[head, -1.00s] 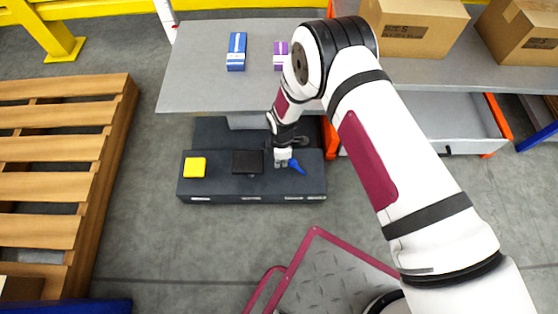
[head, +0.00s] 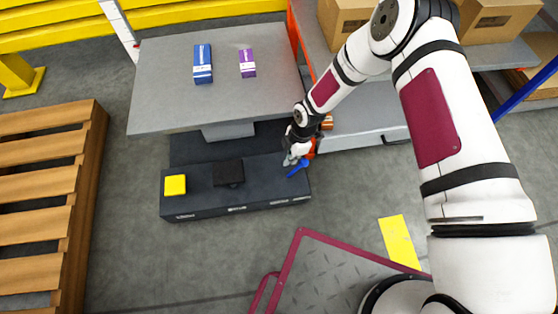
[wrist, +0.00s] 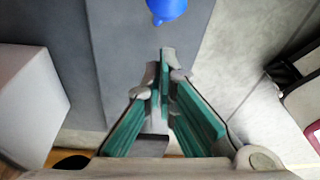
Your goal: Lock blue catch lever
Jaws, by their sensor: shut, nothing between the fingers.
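The blue catch lever (head: 299,168) is on the right end of the low dark grey unit's top, slanting up to the right in the head view. In the wrist view only a rounded blue part of the lever (wrist: 166,10) shows at the top edge, beyond my fingertips. My gripper (head: 291,160) is shut and empty, just left of the lever in the head view. In the wrist view its green-padded fingers (wrist: 165,65) meet at the tips, with a visible gap to the blue part. Whether any finger side touches the lever cannot be told.
The dark unit (head: 240,200) also carries a yellow block (head: 175,185) and a black block (head: 229,172). A grey table (head: 215,105) with a blue box (head: 203,63) and a purple box (head: 247,63) stands behind. A wooden pallet (head: 45,190) lies left. Floor in front is partly clear.

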